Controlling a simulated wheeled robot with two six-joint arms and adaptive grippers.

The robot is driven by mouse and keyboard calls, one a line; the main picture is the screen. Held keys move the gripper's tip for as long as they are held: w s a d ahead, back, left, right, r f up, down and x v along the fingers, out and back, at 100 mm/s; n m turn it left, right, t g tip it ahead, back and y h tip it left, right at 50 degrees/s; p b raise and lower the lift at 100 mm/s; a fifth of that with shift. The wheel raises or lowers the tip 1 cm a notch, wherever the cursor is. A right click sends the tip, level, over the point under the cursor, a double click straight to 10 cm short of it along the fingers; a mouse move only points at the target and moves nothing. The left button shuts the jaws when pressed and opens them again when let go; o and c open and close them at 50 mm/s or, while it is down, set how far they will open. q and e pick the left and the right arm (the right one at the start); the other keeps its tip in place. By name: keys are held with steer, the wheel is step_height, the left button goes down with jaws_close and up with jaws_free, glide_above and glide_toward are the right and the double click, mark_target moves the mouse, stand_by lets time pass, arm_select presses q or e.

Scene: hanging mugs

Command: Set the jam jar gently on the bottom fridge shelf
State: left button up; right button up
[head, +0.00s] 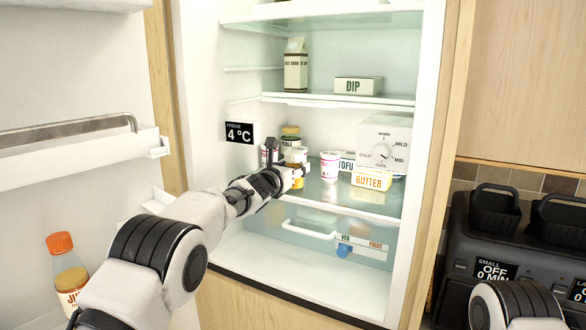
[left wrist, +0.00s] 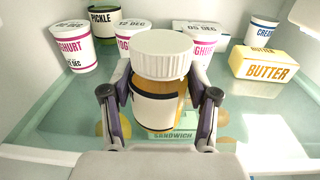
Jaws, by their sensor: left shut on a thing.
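The jam jar (left wrist: 156,105), with a white lid and amber contents, is upright between the fingers of my left gripper (left wrist: 160,108). Its label is turned partly away. In the head view the jar (head: 298,157) is inside the fridge, over the lowest glass shelf (head: 325,207); my left gripper (head: 285,170) reaches in from the left and is shut on it. I cannot tell whether the jar's base touches the glass. My right gripper is out of view.
Front glass at right is clear.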

arm_select(q)
steer(key=shift+f, duration=0.1)
steer(key=o, duration=1.5)
steer(key=shift+o, duration=1.3)
steer(key=shift+f, duration=0.1)
steer(key=shift+s, duration=0.1)
